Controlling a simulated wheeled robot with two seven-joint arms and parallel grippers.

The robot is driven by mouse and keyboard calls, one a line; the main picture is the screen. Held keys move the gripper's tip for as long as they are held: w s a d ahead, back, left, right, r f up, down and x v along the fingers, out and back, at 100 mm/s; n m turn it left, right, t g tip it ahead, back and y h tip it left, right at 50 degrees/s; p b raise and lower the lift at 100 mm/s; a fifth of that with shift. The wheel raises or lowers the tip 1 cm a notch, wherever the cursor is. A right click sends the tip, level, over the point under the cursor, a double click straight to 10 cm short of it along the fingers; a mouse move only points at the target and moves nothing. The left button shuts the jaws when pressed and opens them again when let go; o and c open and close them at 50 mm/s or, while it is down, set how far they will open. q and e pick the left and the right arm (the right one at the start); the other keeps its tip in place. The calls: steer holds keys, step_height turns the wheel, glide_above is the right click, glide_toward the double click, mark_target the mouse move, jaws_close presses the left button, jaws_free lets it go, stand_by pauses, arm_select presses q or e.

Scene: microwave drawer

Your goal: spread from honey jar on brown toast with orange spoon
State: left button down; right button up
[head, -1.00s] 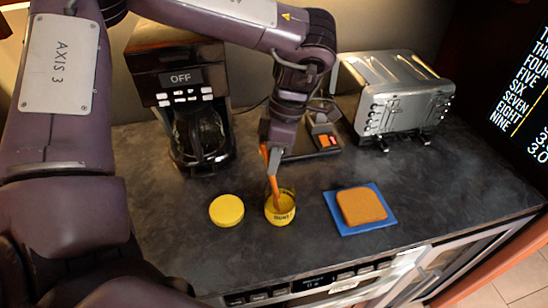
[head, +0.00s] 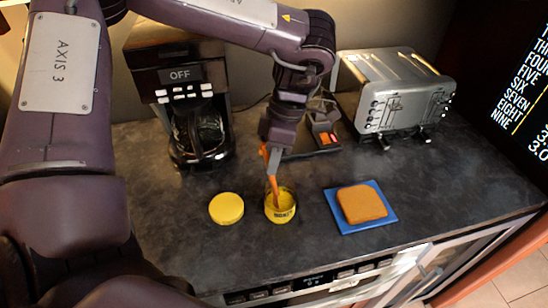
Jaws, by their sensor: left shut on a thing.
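The honey jar (head: 281,212) stands open on the dark counter, with yellow honey inside and a label on its front. The brown toast (head: 361,204) lies on a blue square board (head: 388,221) to the right of the jar. My left gripper (head: 271,170) is above the jar, pointing down and shut on the orange spoon (head: 272,186). The spoon is tilted, and its lower end is inside the jar. The exact contact between spoon and honey is too small to tell. My right gripper is not seen.
A yellow lid (head: 226,208) lies left of the jar. A coffee maker (head: 182,95) stands at the back left, and a silver toaster (head: 405,88) at the back right. The counter's front is clear.

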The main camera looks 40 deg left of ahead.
arm_select(q)
steer(key=shift+f+b, duration=0.35)
steer(key=shift+f, duration=0.25)
stand_by(0.3)
steer(key=shift+s, duration=0.1)
stand_by(0.8)
steer(key=shift+r+p, duration=3.1)
steer(key=shift+r, duration=0.4)
step_height(320, 180, up, 6)
steer(key=p, duration=0.6)
